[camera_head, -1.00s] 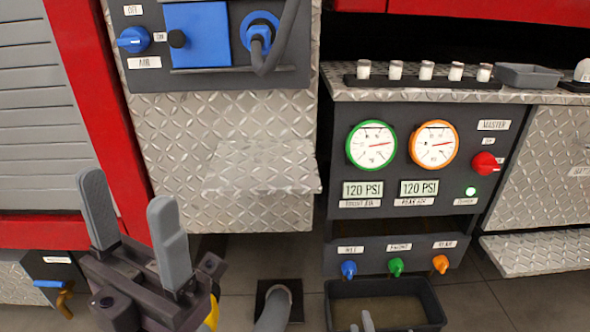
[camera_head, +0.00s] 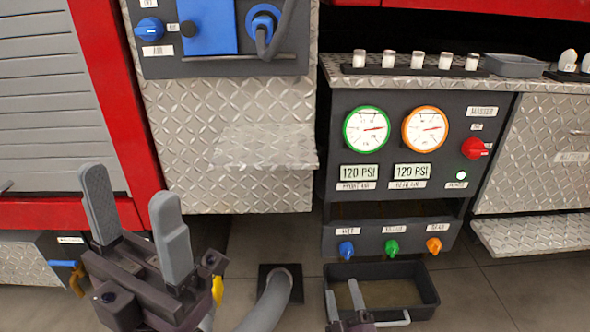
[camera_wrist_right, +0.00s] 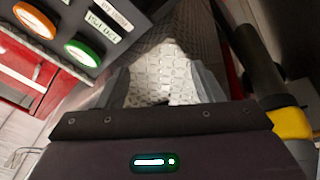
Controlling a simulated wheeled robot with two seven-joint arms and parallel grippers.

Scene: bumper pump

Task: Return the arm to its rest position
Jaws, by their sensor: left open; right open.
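My left gripper (camera_head: 138,225) is open and empty at the lower left of the head view, its two grey fingers pointing up and apart. My right gripper (camera_head: 345,296) is small at the bottom centre, in front of the dark tray, with two grey fingertips apart and nothing between them. In the right wrist view the right gripper's fingers (camera_wrist_right: 160,88) stand apart at both sides, with bare diamond plate beyond them. Most of the right arm is hidden below the head view's lower edge.
A gauge panel (camera_head: 396,205) shows two dials and 120 PSI readouts. Blue, green and orange knobs sit below it, over a dark tray (camera_head: 428,290) on the floor. A grey hose (camera_head: 268,302) rises between the arms. A blue-knobbed panel (camera_head: 295,66) is at the upper left. Diamond-plate ledges project nearby.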

